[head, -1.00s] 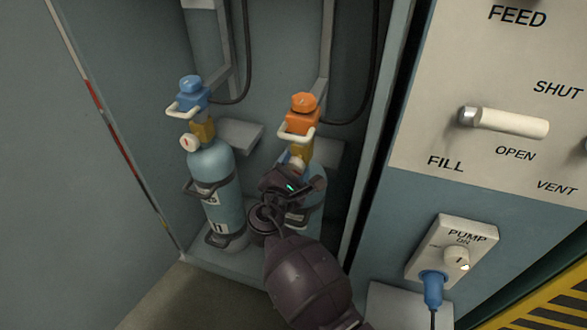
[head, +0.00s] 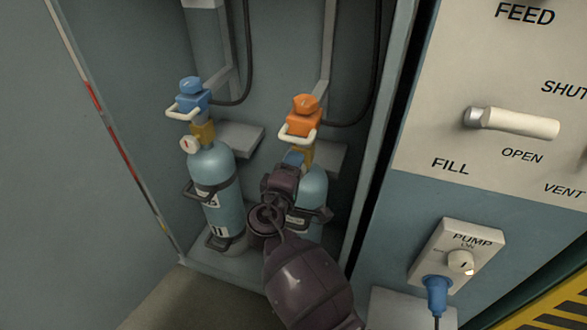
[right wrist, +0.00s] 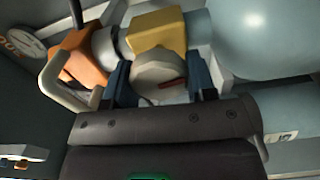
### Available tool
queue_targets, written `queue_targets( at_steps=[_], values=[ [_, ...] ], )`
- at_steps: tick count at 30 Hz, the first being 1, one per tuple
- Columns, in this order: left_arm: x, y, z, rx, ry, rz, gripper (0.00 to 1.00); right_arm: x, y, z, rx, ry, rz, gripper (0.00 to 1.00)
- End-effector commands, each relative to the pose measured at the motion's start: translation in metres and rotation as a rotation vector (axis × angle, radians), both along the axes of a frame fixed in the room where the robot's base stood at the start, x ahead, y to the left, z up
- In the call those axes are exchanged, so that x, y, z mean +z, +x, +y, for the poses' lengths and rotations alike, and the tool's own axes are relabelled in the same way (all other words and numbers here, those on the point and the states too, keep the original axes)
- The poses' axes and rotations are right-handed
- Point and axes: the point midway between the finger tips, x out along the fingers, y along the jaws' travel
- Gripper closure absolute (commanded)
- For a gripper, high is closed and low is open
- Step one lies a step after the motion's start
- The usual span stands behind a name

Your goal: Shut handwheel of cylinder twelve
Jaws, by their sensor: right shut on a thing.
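The right cylinder (head: 313,188) is pale blue with an orange valve top (head: 304,108) and a brass-coloured neck (head: 300,151). My right gripper (head: 292,160) is at that neck, and its body hides part of the cylinder and its label. In the right wrist view its two blue fingers are shut on a pale round handwheel (right wrist: 160,72) with a red mark, beside the yellow valve body (right wrist: 158,33). The handwheel is hidden behind the gripper in the head view. The left cylinder (head: 211,167), labelled 11, has a blue top and its own pale round handwheel (head: 190,144). My left gripper is not in view.
Both cylinders stand strapped in a recessed cabinet, with dark hoses (head: 375,70) behind. To the right, a panel (head: 427,120) carries a pale lever (head: 513,122) and a pump switch (head: 461,262) with a blue plug (head: 436,292).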

Motion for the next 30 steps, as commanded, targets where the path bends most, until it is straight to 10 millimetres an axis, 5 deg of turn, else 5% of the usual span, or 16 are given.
queue_targets(
  at_steps=[30],
  values=[
    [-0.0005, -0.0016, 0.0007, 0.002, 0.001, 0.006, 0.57, 0.0047, -0.0005, -0.0027, 0.000, 0.918, -0.299, 0.72]
  ],
)
